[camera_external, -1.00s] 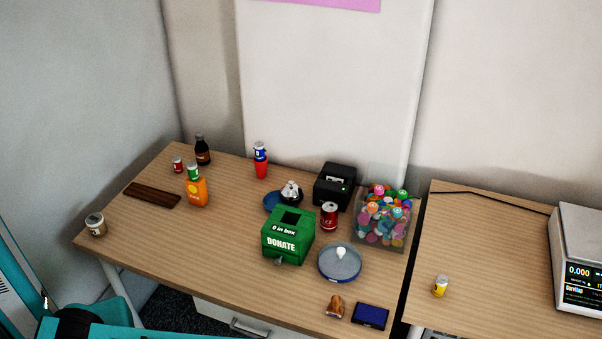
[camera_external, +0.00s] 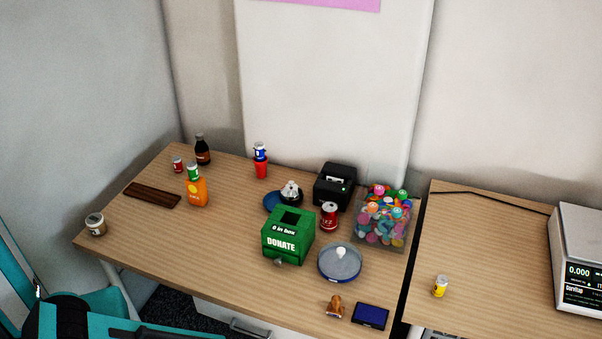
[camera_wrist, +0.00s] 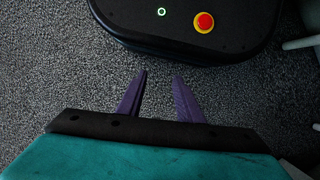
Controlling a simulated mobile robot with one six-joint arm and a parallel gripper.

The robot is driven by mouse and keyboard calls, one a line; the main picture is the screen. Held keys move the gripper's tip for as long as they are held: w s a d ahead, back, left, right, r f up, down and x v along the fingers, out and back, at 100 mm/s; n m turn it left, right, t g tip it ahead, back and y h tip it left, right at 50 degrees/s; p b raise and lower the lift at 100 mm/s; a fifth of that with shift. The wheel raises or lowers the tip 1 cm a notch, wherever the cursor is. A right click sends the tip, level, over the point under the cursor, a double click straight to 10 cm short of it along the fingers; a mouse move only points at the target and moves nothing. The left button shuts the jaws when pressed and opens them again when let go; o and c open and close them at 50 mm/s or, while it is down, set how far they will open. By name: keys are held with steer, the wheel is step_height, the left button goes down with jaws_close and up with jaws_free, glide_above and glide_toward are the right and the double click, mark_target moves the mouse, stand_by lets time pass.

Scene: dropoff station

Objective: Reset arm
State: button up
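My gripper (camera_wrist: 160,85) shows in the wrist view as two purple fingers with a clear gap between them and nothing held. It points down over grey speckled carpet. My dark base with a red and yellow button (camera_wrist: 204,22) and a lit ring is just beyond the fingertips. In the external view, parts of my teal arm show at the lower left, below the wooden table (camera_external: 215,275). The fingers cannot be made out there.
The table holds a green donation box (camera_external: 287,238), an orange bottle (camera_external: 197,191), a black printer (camera_external: 335,187), a clear bin of colourful items (camera_external: 383,220) and a blue-rimmed dish (camera_external: 340,263). A scale (camera_external: 580,262) and a yellow can (camera_external: 440,286) stand on the right table.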

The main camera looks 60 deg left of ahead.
steer(key=shift+m+g, duration=0.4)
steer(key=shift+g, duration=0.3)
steer(key=s, duration=0.1)
steer(key=s+a, duration=0.1)
steer(key=s, duration=0.1)
steer(key=s+a, duration=0.1)
steer(key=s, duration=0.1)
steer(key=shift+s+a+r, duration=0.15)
steer(key=shift+s, duration=0.05)
